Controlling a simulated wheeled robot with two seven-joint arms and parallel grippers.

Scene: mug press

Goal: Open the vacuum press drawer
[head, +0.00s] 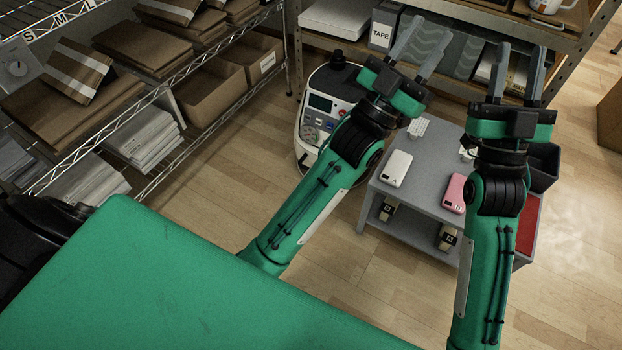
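A white and dark machine with a small green display and several buttons (322,108), which looks like the vacuum press, stands behind my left arm. Its right side is partly hidden by that arm, and I cannot make out a drawer on it. My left gripper (428,29) is raised up and to the right of the machine, fingers apart and empty. My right gripper (519,48) is further right, above the far side of the grey table, fingers apart and empty. Neither gripper appears to touch the machine.
A grey low table (412,203) holds a white phone-like item (396,168) and a pink one (454,193). A wire rack (150,120) with cardboard stands left. A shelf with a TAPE box (382,35) and a mug (551,5) is behind. Wooden floor (235,190) is clear.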

